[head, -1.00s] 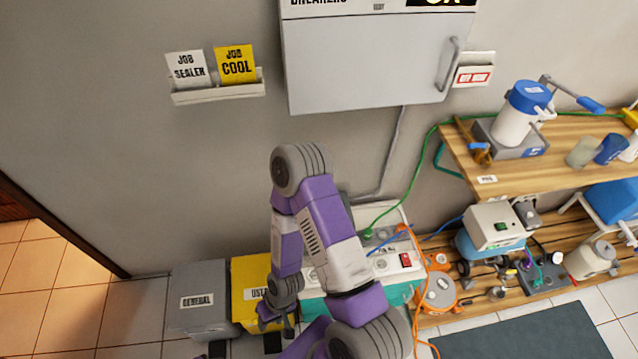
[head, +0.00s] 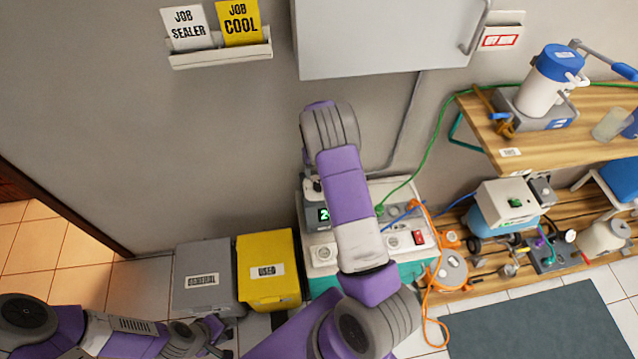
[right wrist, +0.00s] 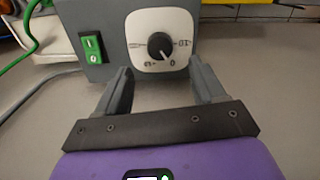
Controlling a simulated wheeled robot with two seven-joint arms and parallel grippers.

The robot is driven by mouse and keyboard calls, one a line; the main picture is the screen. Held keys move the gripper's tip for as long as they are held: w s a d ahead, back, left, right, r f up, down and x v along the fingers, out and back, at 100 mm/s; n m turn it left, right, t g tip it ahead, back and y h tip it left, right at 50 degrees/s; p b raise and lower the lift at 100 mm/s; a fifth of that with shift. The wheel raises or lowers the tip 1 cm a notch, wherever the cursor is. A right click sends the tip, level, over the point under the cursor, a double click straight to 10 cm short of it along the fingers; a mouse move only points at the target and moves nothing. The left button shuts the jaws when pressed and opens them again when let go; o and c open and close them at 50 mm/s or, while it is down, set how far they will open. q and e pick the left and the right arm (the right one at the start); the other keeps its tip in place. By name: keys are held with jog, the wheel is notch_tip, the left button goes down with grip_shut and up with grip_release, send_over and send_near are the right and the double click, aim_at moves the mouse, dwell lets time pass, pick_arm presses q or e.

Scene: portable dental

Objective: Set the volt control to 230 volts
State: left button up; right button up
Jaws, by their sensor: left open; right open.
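The volt control is a black round knob (right wrist: 160,45) on a white dial plate (right wrist: 149,40), on the front of a dark grey box (right wrist: 87,18) in the right wrist view. Marks ring the knob, with a 0 below it; the other marks are too blurred to read surely. My right gripper (right wrist: 160,78) is open and empty. The knob shows beyond and between its fingers, apart from them. In the head view my right arm hides this gripper and the knob. My left gripper (head: 213,334) is open and empty at the lower left, low in front of the bins.
A green rocker switch (right wrist: 92,47) sits left of the dial. A grey bin (head: 203,272) and a yellow bin (head: 267,265) stand left of the power unit (head: 322,256). Orange and green cables run nearby.

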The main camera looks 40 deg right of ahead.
notch_tip(320, 180, down, 7)
jog(key=shift+f+b, duration=0.15)
jog(key=shift+b, duration=0.95)
jog(key=c, duration=1.1)
jog(key=shift+o, duration=0.2)
jog(key=shift+n, duration=0.3)
jog(key=n, duration=0.5)
jog(key=shift+n+b, duration=0.3)
jog(key=shift+b, duration=0.1)
jog(key=n, duration=0.5)
jog(key=shift+n, duration=0.3)
